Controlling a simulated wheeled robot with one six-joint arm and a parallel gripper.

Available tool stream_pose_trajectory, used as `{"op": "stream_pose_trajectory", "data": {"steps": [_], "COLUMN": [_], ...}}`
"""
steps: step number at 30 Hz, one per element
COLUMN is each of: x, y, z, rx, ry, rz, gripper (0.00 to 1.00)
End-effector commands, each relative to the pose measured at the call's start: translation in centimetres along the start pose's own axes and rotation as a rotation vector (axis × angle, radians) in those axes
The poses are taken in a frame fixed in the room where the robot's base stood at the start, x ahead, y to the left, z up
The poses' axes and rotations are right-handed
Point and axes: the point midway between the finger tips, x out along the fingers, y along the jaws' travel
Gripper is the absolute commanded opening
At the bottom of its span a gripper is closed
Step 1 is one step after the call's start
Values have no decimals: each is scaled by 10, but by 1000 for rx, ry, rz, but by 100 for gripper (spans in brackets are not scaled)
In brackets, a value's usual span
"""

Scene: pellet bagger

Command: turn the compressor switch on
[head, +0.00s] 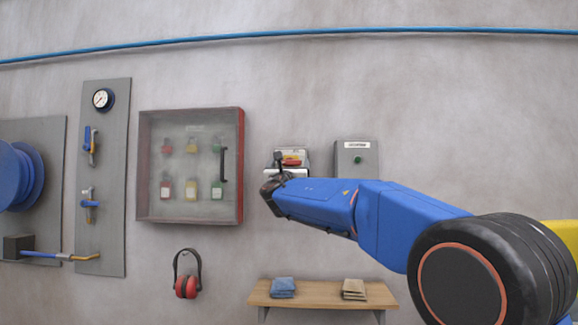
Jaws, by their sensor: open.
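I cannot read which of the two is marked for the compressor.
A red-edged cabinet (241,170) with padlocks inside hangs just left of my gripper. A wooden shelf (328,292) with folded cloths is below. Ear muffs (186,287) hang at lower left. A gauge and valve panel (100,235) is further left.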

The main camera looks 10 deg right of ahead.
Motion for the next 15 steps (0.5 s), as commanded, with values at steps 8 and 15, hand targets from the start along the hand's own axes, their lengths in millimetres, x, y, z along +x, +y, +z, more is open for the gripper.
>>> {"op": "stream_pose_trajectory", "data": {"steps": [8,15], "x": [0,0], "y": [0,0], "z": [0,0], "rx": [0,19], "ry": [0,0], "rz": [0,-8], "gripper": [43,43]}}
